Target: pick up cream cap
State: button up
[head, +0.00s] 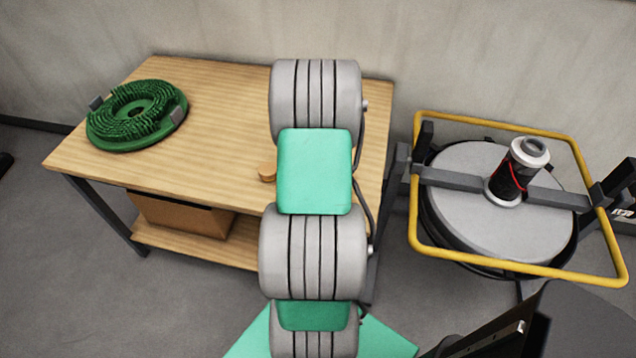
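A small tan, round, cap-like piece (267,171) lies on the wooden table (215,90) near its front edge, just left of my arm. It may be the cream cap, but its colour looks close to the wood. My arm hides part of it, or stands right against it in the picture. My gripper does not show; the grey and green links of my arm run up the middle of the view and cover that part of the table.
A green round brush (137,113) lies on the table's left. A cardboard box (185,212) sits on the lower shelf. At right stands a round grey machine (480,228) with a yellow rail (500,268) and a black, white-topped cylinder (512,172). The table's middle is clear.

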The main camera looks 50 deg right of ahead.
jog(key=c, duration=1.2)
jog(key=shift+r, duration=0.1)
